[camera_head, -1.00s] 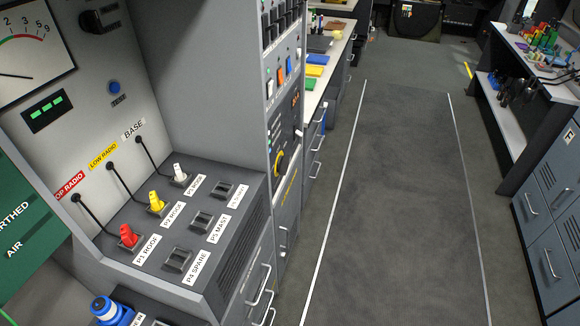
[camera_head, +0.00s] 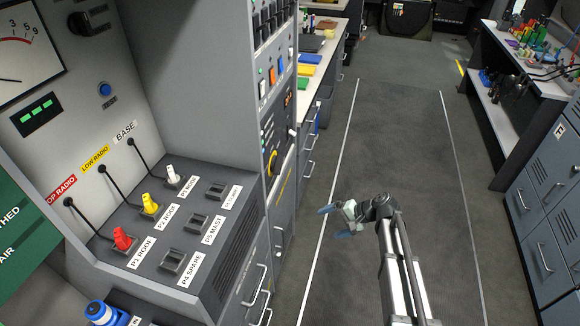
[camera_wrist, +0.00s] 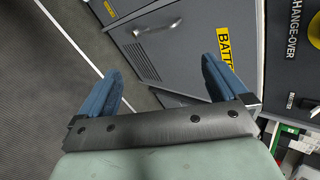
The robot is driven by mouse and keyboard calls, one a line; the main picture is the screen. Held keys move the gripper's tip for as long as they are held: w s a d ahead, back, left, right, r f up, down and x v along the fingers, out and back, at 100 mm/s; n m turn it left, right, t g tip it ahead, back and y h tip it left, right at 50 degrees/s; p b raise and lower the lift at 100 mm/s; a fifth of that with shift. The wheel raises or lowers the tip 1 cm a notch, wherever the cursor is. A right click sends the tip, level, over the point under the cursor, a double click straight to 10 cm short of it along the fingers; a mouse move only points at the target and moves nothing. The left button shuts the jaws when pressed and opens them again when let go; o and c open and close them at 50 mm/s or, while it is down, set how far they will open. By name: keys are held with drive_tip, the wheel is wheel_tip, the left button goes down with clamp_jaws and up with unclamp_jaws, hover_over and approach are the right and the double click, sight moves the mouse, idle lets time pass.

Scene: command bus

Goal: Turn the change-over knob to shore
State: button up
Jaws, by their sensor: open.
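A yellow rotary knob (camera_head: 272,163) sits on a dark panel (camera_head: 275,135) on the cabinet front in the head view, seen at a steep angle; its setting cannot be read. In the wrist view, a yellow part (camera_wrist: 314,28) is cut off at the right edge beside a "CHANGE-OVER" label (camera_wrist: 294,28). My gripper (camera_head: 331,221) is over the aisle floor, to the right of and lower in the picture than the knob, apart from it. Its two blue fingers (camera_wrist: 162,78) are spread with nothing between them.
The console shelf (camera_head: 150,255) with red, yellow and white plugs stands at left. Drawer handles (camera_head: 258,285) stick out below it. A grey cabinet door (camera_wrist: 175,45) fills the wrist view's middle. The aisle floor (camera_head: 400,130) is clear around my arm.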

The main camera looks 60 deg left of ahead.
drive_tip(key=w+a+r+m+g+y, duration=0.2)
drive_tip(key=a+r+m+g+y, duration=0.15)
drive_tip(key=a+r, duration=0.45)
drive_tip(key=m+g+y, duration=0.3)
drive_tip(key=m, duration=0.3)
approach(277, 165)
drive_tip(key=x, duration=0.7)
drive_tip(key=shift+a, duration=0.45)
drive_tip(key=shift+s+f+n, duration=0.1)
drive_tip(key=shift+f+n, duration=0.05)
drive_tip(key=shift+n, duration=0.1)
drive_tip(key=c, duration=1)
